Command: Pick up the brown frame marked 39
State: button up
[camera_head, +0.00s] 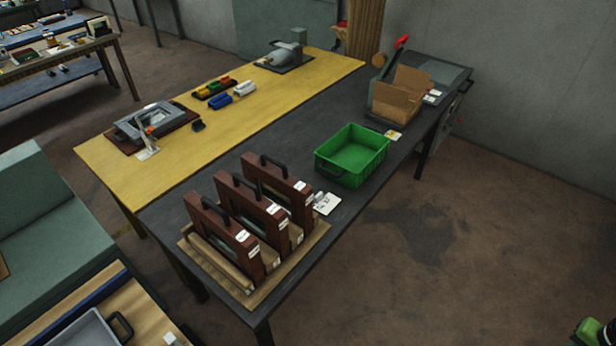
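Three brown frames with black top handles stand upright in a row in a wooden rack (207,268) on the dark table: a left one (219,236), a middle one (262,216) and a right one (290,187). Each has white labels on its near end. The labels are too small to read, so I cannot tell which frame is marked 39. The frames stand close together with narrow gaps, and each partly hides the one behind it.
A green bin (352,155) stands right of the frames, with a white card (327,203) between. A cardboard box (398,95) is farther back. The yellow table (180,158) behind holds devices and small coloured items. Open floor (450,230) lies right of the dark table.

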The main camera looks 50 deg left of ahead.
aim_at(295, 198)
jog(key=i, duration=0.9)
jog(key=u, duration=1)
jog(key=k, duration=0.2)
jog(key=u, duration=2.75)
jog(key=i, duration=1)
jog(key=u, duration=0.4)
